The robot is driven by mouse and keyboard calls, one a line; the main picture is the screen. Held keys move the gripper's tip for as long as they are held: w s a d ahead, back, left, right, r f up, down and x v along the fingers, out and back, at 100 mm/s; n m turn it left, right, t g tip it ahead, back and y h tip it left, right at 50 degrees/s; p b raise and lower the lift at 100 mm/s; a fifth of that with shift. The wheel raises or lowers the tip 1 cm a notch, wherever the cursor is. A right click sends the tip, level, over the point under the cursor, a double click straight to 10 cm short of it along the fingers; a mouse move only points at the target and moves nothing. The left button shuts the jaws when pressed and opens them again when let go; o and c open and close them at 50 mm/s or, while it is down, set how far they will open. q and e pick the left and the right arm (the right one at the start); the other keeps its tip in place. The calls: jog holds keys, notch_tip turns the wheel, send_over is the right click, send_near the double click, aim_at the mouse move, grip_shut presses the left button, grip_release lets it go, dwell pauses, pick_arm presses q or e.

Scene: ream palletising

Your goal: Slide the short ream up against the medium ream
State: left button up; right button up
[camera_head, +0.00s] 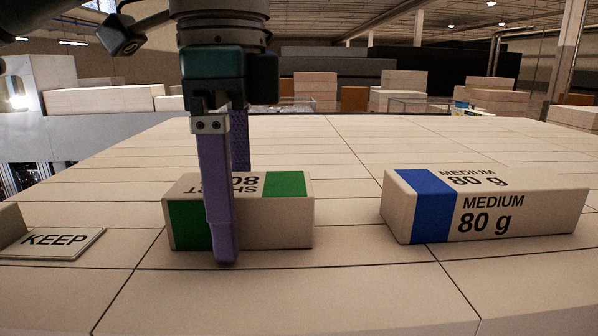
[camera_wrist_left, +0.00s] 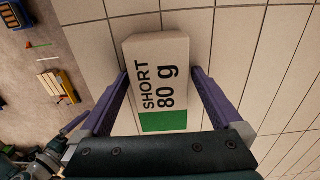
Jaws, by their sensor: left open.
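The short ream (camera_head: 275,230), white with green bands, lies flat on the table left of the medium ream (camera_head: 520,210), which has a blue band. A clear gap separates them. My left gripper (camera_head: 230,215) points down astride the short ream, one finger before its near face and the other behind it. In the left wrist view the open fingers (camera_wrist_left: 160,75) flank the short ream (camera_wrist_left: 165,60). The far fingertip is hidden in the head view. Part of what looks like my right gripper (camera_wrist_left: 75,122) shows at lower left; its jaw state is unclear.
A plate marked KEEP (camera_head: 55,241) lies at the left with a pale block (camera_head: 10,225) beside it. The tiled tabletop (camera_head: 330,290) is bare between the reams and in front of them. Stacked boxes (camera_head: 315,88) stand beyond the table.

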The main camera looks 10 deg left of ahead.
aim_at(290, 182)
pick_arm(q)
jog(key=shift+c, duration=0.2)
grip_shut()
dwell(0.6)
jog(key=shift+d, duration=0.1)
jog(key=shift+w+d, duration=0.3)
jog(key=shift+d, duration=0.7)
jog(key=shift+w+d, duration=0.3)
jog(key=shift+d, duration=0.65)
jog(key=shift+w+d, duration=0.1)
jog(key=shift+d, duration=0.15)
jog(key=shift+w+d, duration=0.2)
jog(key=shift+d, duration=0.35)
jog(key=shift+w+d, duration=0.15)
jog(key=shift+d, duration=0.4)
jog(key=shift+o, duration=0.2)
grip_release()
